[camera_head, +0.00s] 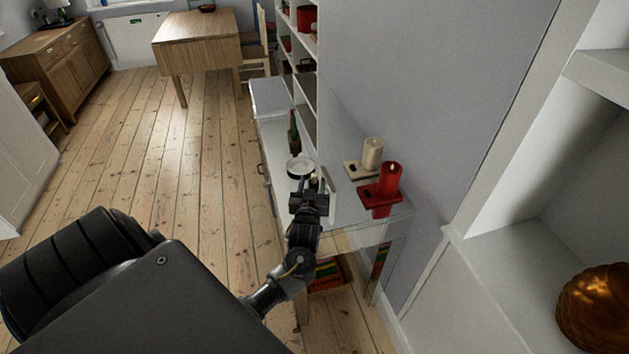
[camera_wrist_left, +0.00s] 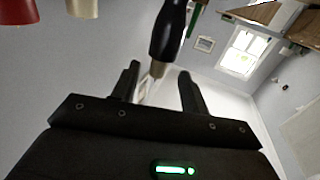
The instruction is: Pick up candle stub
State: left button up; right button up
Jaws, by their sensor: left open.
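A cream candle (camera_head: 372,154) stands on a small base on the glass-topped side table. A red candle (camera_head: 391,176) stands nearer on a red base. I cannot tell which is the candle stub. My left gripper (camera_head: 318,183) is open, left of both candles and apart from them. In the left wrist view its fingers (camera_wrist_left: 160,88) are spread with nothing held. That view appears upside down, with the cream candle (camera_wrist_left: 82,8) and a red object (camera_wrist_left: 18,11), likely the red candle, cut off at upper left. My right gripper is not in view.
A white round dish (camera_head: 300,167) is close to the gripper. A dark bottle (camera_head: 294,132) stands behind; a dark bottle-like neck (camera_wrist_left: 167,40) shows in the wrist view. The wall (camera_head: 430,90) is close at right. Open floorboards (camera_head: 185,190) lie left.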

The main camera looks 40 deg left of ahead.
aim_at(314, 180)
pick_arm(q)
jog(key=shift+w+a+r+p, duration=0.2)
jog(key=shift+w+p, duration=0.05)
jog(key=shift+p, duration=0.05)
jog(key=p+x, duration=0.1)
jog(key=x, duration=0.2)
jog(key=shift+w+f, duration=0.15)
jog(key=shift+w, duration=0.15)
jog(key=shift+w+a+f, duration=0.1)
jog(key=shift+w+a, duration=0.25)
jog(key=shift+w, duration=0.05)
grip_shut()
